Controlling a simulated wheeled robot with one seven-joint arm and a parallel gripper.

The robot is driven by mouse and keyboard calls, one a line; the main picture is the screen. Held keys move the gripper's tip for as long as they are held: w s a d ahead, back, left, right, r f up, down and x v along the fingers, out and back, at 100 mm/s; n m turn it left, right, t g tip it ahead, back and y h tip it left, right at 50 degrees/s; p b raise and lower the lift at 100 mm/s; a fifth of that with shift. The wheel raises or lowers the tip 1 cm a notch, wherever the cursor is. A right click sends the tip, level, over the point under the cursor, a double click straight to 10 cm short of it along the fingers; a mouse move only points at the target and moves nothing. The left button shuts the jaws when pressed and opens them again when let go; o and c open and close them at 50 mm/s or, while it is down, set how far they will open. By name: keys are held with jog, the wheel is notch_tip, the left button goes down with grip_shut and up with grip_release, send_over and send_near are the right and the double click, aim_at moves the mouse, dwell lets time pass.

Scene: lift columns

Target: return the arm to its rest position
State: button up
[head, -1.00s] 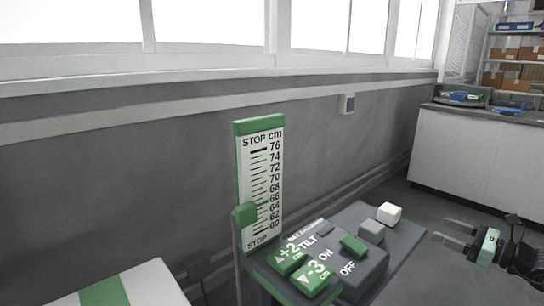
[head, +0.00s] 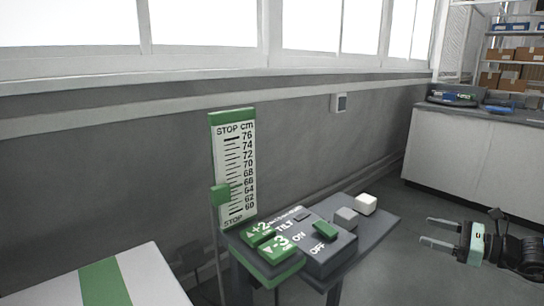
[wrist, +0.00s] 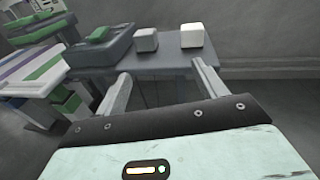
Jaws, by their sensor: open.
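My gripper (head: 432,232) is at the lower right of the head view, to the right of the control stand and apart from it. Its two fingers are spread, with nothing between them. In the wrist view my gripper (wrist: 160,82) is open too, facing the edge of the grey stand top (wrist: 222,66). The control stand (head: 375,232) carries a control box (head: 335,250) with green +2 and -3 keys, a TILT label and an ON/OFF switch (head: 326,230).
A grey cube (head: 346,218) and a white cube (head: 366,204) stand on the stand top. A height scale (head: 236,170) with a green marker (head: 220,194) stands behind. A white table with a green stripe (head: 104,284) is lower left. A counter (head: 480,150) is at right; floor around my gripper is clear.

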jog(key=s+a+r+n+g+y, duration=0.1)
jog(key=s+a+n+g, duration=0.2)
jog(key=a+n+g, duration=0.55)
jog(key=s+a+r+n+g+h, duration=0.3)
jog(key=s+a+n+g+h, duration=0.5)
jog(key=s+a+n, duration=1)
jog(key=s+a+r+n+t+h, duration=0.2)
jog(key=s+n, duration=0.1)
jog(key=s, duration=0.2)
jog(key=s+a+r+n+t+h, duration=0.2)
jog(key=s+n+t+h, duration=0.15)
jog(key=s, duration=0.25)
notch_tip(320, 180, up, 14)
jog(key=p, duration=1.5)
jog(key=shift+w+r+g+y, duration=0.2)
jog(key=shift+g+y, duration=0.1)
jog(key=shift+y, duration=0.05)
